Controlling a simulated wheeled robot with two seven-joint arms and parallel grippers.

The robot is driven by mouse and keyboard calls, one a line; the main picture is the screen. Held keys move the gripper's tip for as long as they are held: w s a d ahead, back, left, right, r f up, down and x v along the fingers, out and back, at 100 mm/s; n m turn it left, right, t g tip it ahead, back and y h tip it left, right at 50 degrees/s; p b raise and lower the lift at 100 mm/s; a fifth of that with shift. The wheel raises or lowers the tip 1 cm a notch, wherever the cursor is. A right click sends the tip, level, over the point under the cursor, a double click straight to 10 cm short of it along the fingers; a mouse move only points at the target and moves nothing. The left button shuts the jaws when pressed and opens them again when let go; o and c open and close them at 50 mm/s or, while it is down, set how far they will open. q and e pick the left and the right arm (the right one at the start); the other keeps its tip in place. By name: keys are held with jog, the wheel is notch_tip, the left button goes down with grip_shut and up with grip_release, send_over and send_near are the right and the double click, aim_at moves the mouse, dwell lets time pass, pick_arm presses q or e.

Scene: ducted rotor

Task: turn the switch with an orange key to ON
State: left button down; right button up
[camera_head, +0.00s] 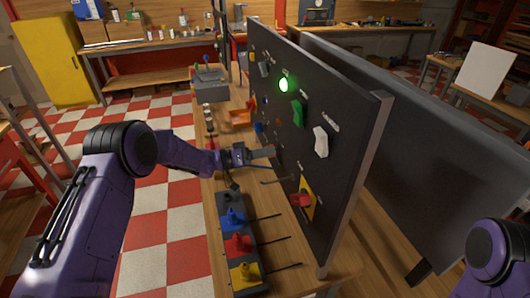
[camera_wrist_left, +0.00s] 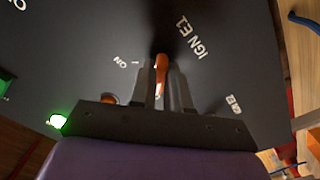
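In the head view my left gripper (camera_head: 268,152) reaches the panel's face (camera_head: 335,110) and hides the key. My right gripper is out of view.
The panel carries a lit green lamp (camera_head: 283,85), a green switch (camera_head: 297,112), a white switch (camera_head: 320,141) and a red handle on a yellow plate (camera_head: 308,190). A lever box (camera_head: 228,206) with blue, red and yellow levers lies on the bench below my left arm.

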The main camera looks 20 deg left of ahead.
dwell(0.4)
pick_arm(q)
jog(key=shift+m+b, duration=8.1)
jog(key=shift+b, duration=1.3)
jog(key=c, duration=1.2)
grip_release()
jog(key=shift+o, duration=0.2)
jog(key=shift+w, duration=0.1)
